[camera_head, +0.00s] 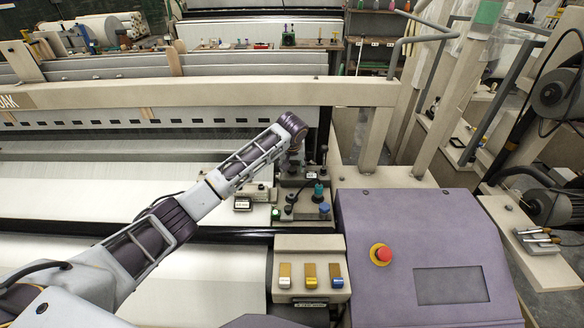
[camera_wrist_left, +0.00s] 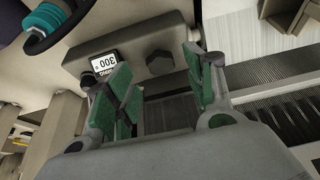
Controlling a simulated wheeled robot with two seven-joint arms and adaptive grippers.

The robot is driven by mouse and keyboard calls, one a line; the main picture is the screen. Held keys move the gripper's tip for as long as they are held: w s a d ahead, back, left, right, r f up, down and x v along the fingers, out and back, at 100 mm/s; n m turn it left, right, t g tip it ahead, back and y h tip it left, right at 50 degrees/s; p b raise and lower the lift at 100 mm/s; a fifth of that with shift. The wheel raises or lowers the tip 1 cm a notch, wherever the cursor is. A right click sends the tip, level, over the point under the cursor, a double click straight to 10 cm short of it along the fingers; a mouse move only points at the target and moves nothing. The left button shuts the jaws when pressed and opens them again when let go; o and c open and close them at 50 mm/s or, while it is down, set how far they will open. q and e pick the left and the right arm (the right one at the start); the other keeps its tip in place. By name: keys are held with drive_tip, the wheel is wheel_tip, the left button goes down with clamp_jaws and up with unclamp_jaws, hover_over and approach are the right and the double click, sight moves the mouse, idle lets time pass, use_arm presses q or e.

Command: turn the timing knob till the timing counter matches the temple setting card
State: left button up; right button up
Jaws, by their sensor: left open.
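My left gripper (camera_head: 294,166) hangs over the control block (camera_head: 330,212) beside the loom in the head view; its fingers are small and partly hidden by the wrist. In the left wrist view the gripper's green-padded fingers (camera_wrist_left: 162,92) are apart with nothing between them. A dark faceted knob (camera_wrist_left: 160,62) lies just beyond the fingertips, apparently untouched. Left of it is a small black-framed display (camera_wrist_left: 104,62) reading 300, upside down; I cannot tell whether it is the timing counter or the temple setting card. A small framed plate (camera_head: 243,204) shows in the head view, unreadable.
A green-topped knob (camera_head: 318,189) and a blue knob (camera_head: 324,208) stand close to the gripper. A purple console (camera_head: 425,255) with a red button (camera_head: 381,254) is at right. A box with several coloured switches (camera_head: 310,272) is in front. A beam (camera_head: 200,94) crosses behind.

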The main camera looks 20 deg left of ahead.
sight(291, 170)
use_arm(q)
drive_tip(key=shift+x, duration=1.75)
drive_tip(key=c, duration=1)
drive_tip(key=shift+m, duration=0.5)
drive_tip(key=shift+a+m+h, duration=0.15)
drive_tip(key=shift+m+h, duration=0.25)
drive_tip(key=shift+m, duration=0.3)
drive_tip(key=shift+a+m+h, duration=0.15)
drive_tip(key=shift+m+h, duration=0.35)
drive_tip(key=shift+m, duration=1.3)
drive_tip(key=shift+h, duration=0.3)
